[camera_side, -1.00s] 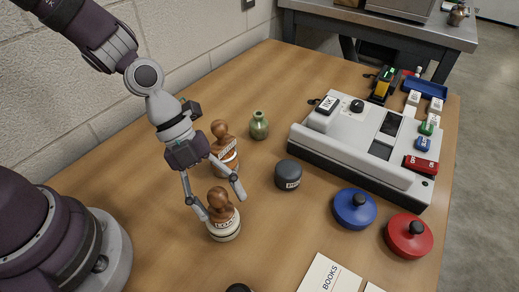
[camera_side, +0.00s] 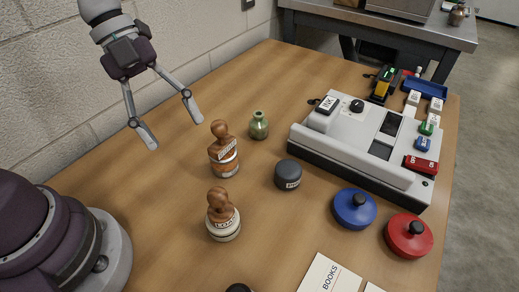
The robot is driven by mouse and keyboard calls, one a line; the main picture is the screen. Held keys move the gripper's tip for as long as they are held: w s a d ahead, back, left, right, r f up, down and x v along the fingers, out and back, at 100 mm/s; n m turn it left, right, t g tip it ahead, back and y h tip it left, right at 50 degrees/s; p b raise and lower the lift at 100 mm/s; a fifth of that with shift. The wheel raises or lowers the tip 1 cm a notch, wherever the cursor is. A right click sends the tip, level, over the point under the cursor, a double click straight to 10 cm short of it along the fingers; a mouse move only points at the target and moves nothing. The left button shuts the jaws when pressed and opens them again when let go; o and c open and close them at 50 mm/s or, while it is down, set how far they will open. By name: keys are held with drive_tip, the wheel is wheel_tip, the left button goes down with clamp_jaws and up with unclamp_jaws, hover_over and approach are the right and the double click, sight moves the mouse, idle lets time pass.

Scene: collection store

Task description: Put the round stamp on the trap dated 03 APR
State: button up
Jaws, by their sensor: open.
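Two wooden-handled stamps with round bases stand upright on the table. The front one (camera_side: 222,215) has a pale base and a label that seems to read LOAN. The rear one (camera_side: 223,150) has an orange-brown base and a label too small to read. I cannot tell which is the round stamp meant. My gripper (camera_side: 170,123) is open and empty, raised above the table to the left of both stamps and touching neither. No trap dated 03 APR can be made out; a white card (camera_side: 328,275) marked BOOKS is partly cut off at the bottom edge.
A dark grey round pot (camera_side: 288,175), a green vase (camera_side: 259,126), and blue (camera_side: 354,209) and red (camera_side: 409,236) lidded discs stand on the table (camera_side: 270,235). A grey machine (camera_side: 360,145) fills the right side. A block wall (camera_side: 190,40) runs along the left.

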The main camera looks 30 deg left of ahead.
drive_tip(key=s+a+r+n+t+y, duration=0.1)
drive_tip(key=a+n, duration=0.3)
drive_tip(key=n, duration=0.8)
drive_tip(key=s+a+r+n+t+y, duration=0.2)
drive_tip(key=a+n+t+y, duration=0.1)
drive_tip(key=n, duration=0.8)
drive_tip(key=shift+a+r+n+t+y, duration=0.3)
drive_tip(key=shift+a+n+t+y, duration=0.1)
drive_tip(key=shift+t+y, duration=0.4)
